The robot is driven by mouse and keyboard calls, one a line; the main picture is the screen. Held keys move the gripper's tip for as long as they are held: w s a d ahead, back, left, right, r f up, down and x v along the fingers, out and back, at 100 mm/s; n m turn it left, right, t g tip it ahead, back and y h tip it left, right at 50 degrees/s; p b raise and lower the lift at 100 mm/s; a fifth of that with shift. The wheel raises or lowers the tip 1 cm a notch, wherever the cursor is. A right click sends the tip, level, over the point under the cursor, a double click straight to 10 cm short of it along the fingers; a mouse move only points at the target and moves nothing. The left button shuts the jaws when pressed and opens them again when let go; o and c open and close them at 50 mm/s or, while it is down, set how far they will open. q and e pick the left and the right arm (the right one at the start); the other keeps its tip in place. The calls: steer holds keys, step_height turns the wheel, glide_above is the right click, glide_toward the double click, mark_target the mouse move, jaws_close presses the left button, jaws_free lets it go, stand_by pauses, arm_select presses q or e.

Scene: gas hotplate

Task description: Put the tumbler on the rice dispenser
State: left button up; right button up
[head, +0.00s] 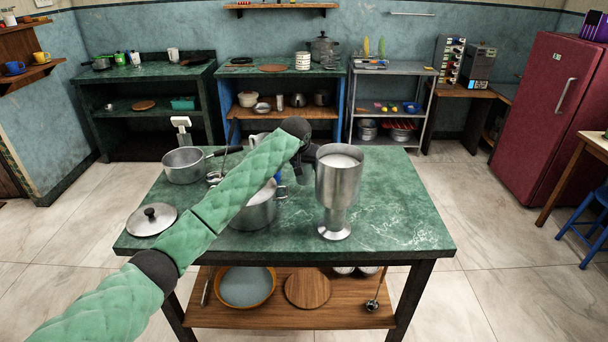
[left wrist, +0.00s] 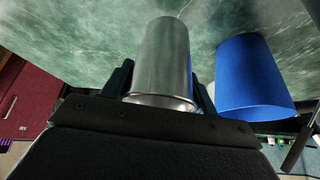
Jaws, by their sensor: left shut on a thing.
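A steel tumbler (head: 339,184) is at the middle right of the head view, over the green table, its open top showing a pale inside. My left gripper (left wrist: 164,92) is shut on this tumbler; in the left wrist view a finger lies on each side of its steel wall (left wrist: 163,58). A narrower steel piece with a flared base (head: 334,231) shows directly below it; I cannot tell whether they touch. Two tall appliances stand at the back right, a panelled one (head: 449,60) and a grey one (head: 478,66); I cannot tell which is the rice dispenser. My right gripper is not in view.
The green table (head: 400,222) is bare at its right side. A pan (head: 184,165), a lid (head: 152,219) and a pot (head: 256,213) stand left of the tumbler. A blue cup (left wrist: 250,78) is close beside my gripper. A red fridge (head: 550,115) stands far right.

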mark_target(305, 175)
arm_select(q)
steer(key=shift+f+p, duration=0.3)
steer(key=shift+f, duration=1.75)
steer(key=shift+f, duration=0.1)
steer(key=o, duration=1)
